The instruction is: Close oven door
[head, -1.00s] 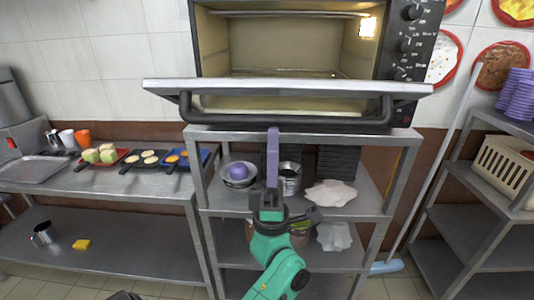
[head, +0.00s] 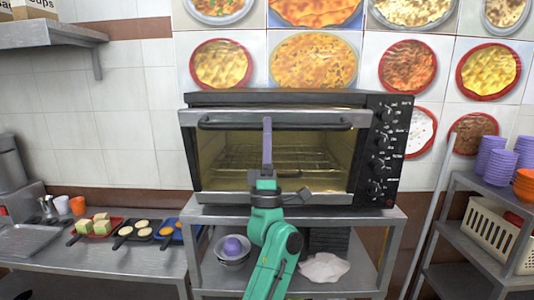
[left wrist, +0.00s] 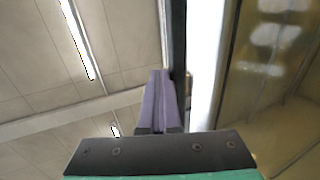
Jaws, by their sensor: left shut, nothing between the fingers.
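The black oven (head: 290,98) stands on a metal shelf unit. Its door (head: 330,183) is swung up, and wire racks show through its glass. The door's top edge and dark bar handle (head: 225,122) look tilted out from the oven front; how wide the gap is, I cannot tell. My left gripper (head: 267,122) has its purple fingers shut and empty, upright in front of the door, with tips at handle height. Contact is unclear. In the left wrist view the fingers (left wrist: 158,100) are beside a bright door edge (left wrist: 207,60) and the brownish glass (left wrist: 262,75). My right gripper is out of view.
Control knobs (head: 382,140) line the oven's right side. A counter (head: 130,262) with small food trays is at left. A rack (head: 460,240) with purple bowls (head: 497,160) and a cream basket (head: 490,232) is at right. A pale pole (head: 435,210) leans between.

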